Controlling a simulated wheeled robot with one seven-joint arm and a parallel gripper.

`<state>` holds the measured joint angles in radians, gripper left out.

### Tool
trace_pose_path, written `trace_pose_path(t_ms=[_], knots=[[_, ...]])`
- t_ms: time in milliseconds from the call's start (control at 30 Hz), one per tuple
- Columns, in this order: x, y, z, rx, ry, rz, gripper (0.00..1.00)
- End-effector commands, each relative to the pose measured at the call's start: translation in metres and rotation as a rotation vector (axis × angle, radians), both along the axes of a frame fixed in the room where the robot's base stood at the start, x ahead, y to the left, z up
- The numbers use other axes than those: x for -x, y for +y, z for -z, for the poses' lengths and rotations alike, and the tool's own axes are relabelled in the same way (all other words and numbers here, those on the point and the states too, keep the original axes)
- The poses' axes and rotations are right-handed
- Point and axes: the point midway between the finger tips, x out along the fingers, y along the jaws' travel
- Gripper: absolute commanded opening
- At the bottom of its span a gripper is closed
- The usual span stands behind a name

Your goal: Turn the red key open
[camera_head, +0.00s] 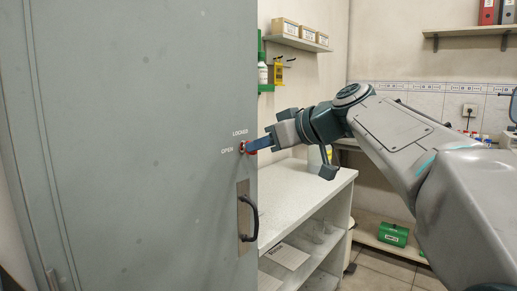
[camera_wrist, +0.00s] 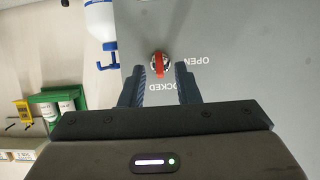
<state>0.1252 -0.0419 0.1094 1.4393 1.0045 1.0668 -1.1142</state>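The red key (camera_wrist: 159,65) sits in a round metal lock on the grey cabinet door (camera_head: 130,150). In the wrist view its red grip lies along the line toward the word LOCKED, with OPEN off to the side. In the head view the key (camera_head: 242,147) is partly hidden by my gripper (camera_head: 258,145), which reaches in from the right. In the wrist view my gripper (camera_wrist: 159,74) is open, its blue fingers on either side of the key with gaps showing. The fingertips are close to the lock; I cannot tell whether they touch the door.
A dark door handle (camera_head: 249,218) is below the lock. A white-topped shelf unit (camera_head: 305,195) stands to the right of the cabinet, under my arm. A wall shelf with boxes (camera_head: 297,42) and a green rack (camera_head: 261,70) are above it.

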Motion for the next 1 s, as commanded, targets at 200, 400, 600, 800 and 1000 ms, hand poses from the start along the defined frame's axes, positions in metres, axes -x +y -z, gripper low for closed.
trace_pose_path(t_ms=[200,400,600,800,1000], knots=[[-0.0097,0.0129,0.0064,-0.001,0.0,-0.001,0.29],[-0.0105,0.0138,0.0068,-0.001,0.0,0.0,0.29],[-0.0104,0.0136,0.0068,-0.001,0.001,0.0,0.0],[-0.0104,0.0123,0.0069,-0.001,0.001,-0.001,0.0],[-0.0107,0.0134,0.0067,-0.02,0.026,-0.001,0.0]])
